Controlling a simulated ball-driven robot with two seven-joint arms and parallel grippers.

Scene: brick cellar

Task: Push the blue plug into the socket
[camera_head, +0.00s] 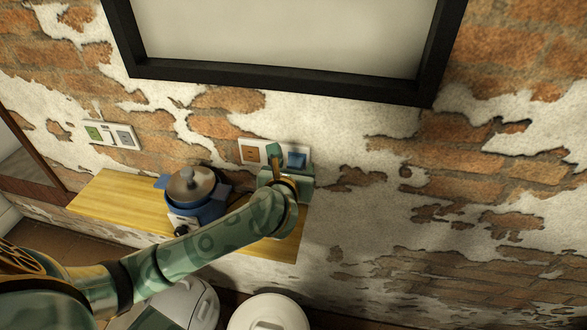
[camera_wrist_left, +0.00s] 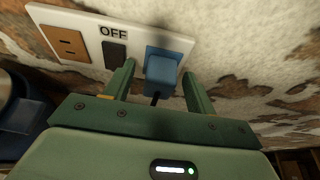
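The blue plug (camera_head: 297,159) is at the right end of a white wall plate (camera_head: 264,145). In the left wrist view the plug (camera_wrist_left: 162,70) stands against the plate (camera_wrist_left: 82,20), over its right-hand socket place; I cannot tell how deep it sits. A dark cord hangs below it. My left gripper (camera_head: 286,166) is at the plate. In the left wrist view its two fingers (camera_wrist_left: 160,75) are apart, one on each side of the plug, with a visible gap on the left. The socket holes are hidden behind the plug. My right gripper is not in view.
The plate also has an orange socket (camera_wrist_left: 64,42) and a black switch (camera_wrist_left: 115,54) marked OFF. A blue cooker (camera_head: 192,207) with a metal lid stands on the wooden shelf (camera_head: 112,192) below. Another wall plate (camera_head: 110,134) is further left. A black frame (camera_head: 275,84) hangs above.

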